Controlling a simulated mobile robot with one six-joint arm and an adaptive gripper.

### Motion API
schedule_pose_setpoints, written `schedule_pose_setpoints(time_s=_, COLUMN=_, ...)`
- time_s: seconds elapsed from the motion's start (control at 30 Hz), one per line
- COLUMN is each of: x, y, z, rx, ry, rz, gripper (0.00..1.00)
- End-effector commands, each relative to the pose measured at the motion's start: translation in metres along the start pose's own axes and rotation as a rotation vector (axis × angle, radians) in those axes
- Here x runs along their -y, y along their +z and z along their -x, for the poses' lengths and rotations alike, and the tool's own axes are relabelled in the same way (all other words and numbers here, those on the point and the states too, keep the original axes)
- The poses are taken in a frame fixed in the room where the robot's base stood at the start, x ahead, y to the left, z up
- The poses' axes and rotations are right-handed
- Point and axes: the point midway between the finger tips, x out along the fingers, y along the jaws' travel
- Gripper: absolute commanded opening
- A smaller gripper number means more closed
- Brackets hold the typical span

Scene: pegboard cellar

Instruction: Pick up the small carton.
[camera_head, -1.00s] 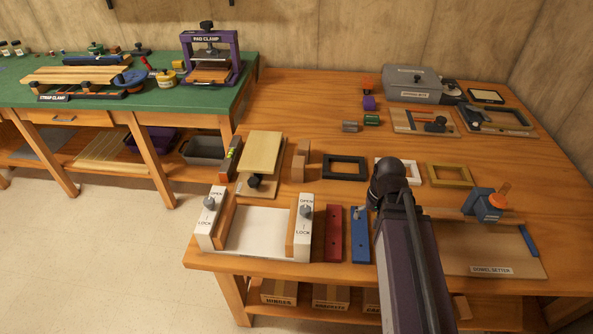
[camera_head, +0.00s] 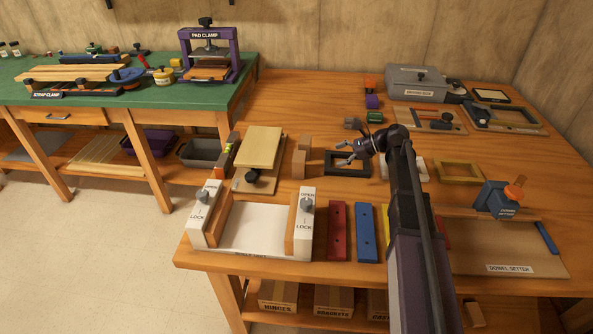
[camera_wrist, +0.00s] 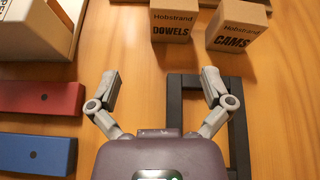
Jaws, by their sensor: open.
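Two small tan cartons stand side by side on the wooden bench. In the wrist view one reads "Hobstrand DOWELS" (camera_wrist: 173,27) and the other, to its right, reads "Hobstrand CAMS" (camera_wrist: 236,36). In the head view they are the front carton (camera_head: 299,165) and the back carton (camera_head: 304,147), whose print is not legible there. My gripper (camera_wrist: 162,87) is open and empty, with its fingers spread short of both cartons. In the head view my gripper (camera_head: 345,154) is above the black frame (camera_head: 334,170), to the right of the cartons.
The red bar (camera_head: 337,230) and blue bar (camera_head: 365,232) lie toward the bench front, beside the white clamp fixture (camera_head: 258,225). A board with a dark knob (camera_head: 262,150) is left of the cartons. Labelled boxes (camera_head: 279,295) sit on the shelf below.

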Motion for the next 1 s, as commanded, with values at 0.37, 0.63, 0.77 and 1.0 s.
schedule_pose_setpoints(time_s=0.37, x=0.018, y=0.005, z=0.003, rx=0.085, ry=-0.009, rz=-0.113, gripper=1.0)
schedule_pose_setpoints(time_s=0.63, x=0.018, y=0.004, z=0.002, rx=0.083, ry=-0.009, rz=-0.111, gripper=1.0)
schedule_pose_setpoints(time_s=0.77, x=0.018, y=0.004, z=-0.006, rx=0.082, ry=-0.009, rz=-0.111, gripper=1.0)
schedule_pose_setpoints(time_s=1.0, x=0.018, y=0.005, z=-0.037, rx=0.082, ry=-0.009, rz=-0.109, gripper=1.0)
